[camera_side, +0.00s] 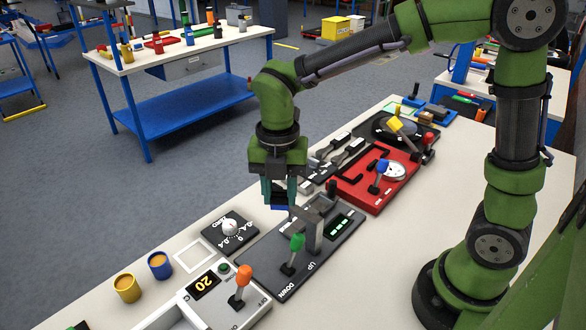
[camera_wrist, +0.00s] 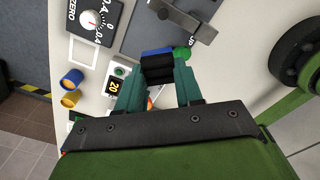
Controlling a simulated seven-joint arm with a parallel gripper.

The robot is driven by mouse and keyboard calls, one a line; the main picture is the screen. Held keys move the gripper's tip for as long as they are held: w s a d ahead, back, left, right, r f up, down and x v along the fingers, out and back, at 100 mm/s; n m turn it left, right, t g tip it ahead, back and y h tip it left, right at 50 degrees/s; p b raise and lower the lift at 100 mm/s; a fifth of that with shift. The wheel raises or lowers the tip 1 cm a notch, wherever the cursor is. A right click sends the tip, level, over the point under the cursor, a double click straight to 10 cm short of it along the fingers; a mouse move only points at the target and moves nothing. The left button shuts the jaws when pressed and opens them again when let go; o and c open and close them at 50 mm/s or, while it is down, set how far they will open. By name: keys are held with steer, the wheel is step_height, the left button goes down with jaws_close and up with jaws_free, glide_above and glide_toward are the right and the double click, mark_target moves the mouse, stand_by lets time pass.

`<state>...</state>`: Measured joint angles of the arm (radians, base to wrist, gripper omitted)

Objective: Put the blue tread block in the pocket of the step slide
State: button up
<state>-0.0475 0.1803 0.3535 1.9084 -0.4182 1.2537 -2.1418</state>
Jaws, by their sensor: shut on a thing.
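My gripper (camera_side: 281,190) hangs over the far edge of a dark grey panel (camera_side: 262,262) marked UP and DOWN, with its jaws shut on the blue tread block (camera_side: 280,204). In the wrist view the block (camera_wrist: 155,52) shows a blue edge and a black face between my teal fingers (camera_wrist: 158,75). The panel carries a grey metal post with a bar (camera_side: 314,232), just right of the held block; the bar also shows in the wrist view (camera_wrist: 184,18). I cannot clearly make out the step slide's pocket; the gripper and post hide part of the panel.
A green-knobbed lever (camera_side: 293,250) stands on the panel's near side. A dial plate (camera_side: 230,229) lies left, and a white box with an orange-knobbed lever (camera_side: 240,285) lies in front. Yellow (camera_side: 127,288) and blue (camera_side: 160,266) cups stand far left. A red panel (camera_side: 370,188) lies behind right.

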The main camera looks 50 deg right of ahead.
steer(key=w+d+m, duration=0.3)
steer(key=d+m, duration=0.4)
steer(key=d, duration=0.9)
glide_above(320, 205)
step_height(320, 205, down, 8)
steer(key=shift+f, duration=2.5)
